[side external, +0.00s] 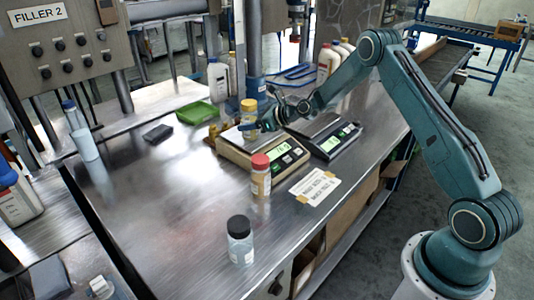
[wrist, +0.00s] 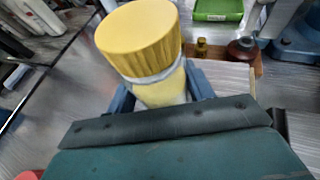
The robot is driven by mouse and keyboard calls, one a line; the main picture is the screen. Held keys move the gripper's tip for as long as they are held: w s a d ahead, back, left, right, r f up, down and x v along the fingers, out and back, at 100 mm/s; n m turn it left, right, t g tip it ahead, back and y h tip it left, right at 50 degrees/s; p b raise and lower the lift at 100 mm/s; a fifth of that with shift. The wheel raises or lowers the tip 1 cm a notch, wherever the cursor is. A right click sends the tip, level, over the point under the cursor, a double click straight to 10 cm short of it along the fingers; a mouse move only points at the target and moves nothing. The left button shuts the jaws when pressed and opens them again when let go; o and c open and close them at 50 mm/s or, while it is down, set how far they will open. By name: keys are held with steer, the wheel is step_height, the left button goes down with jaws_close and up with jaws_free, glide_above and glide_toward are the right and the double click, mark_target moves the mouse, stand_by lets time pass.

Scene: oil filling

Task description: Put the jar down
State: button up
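The jar with the yellow lid (side external: 249,105) is upright at the left scale (side external: 235,150) in the side view. In the wrist view the ribbed yellow lid (wrist: 140,38) and the yellow jar body (wrist: 162,92) show between my two blue fingers. My gripper (side external: 249,127) is closed around the jar's body below the lid. The jar's base is partly hidden, and I cannot tell whether it touches the scale's pan. The left scale's display is lit green with a number.
A red-lidded jar (side external: 261,175) stands in front of the left scale, and a black-lidded jar (side external: 240,243) stands nearer the front. A second scale (side external: 338,140) is to the right. A paper card (side external: 315,187) lies on the table.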

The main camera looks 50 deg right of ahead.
steer(key=o, duration=0.3)
steer(key=shift+o, duration=0.2)
steer(key=shift+r, duration=0.2)
steer(key=v, duration=1.2)
stand_by(0.4)
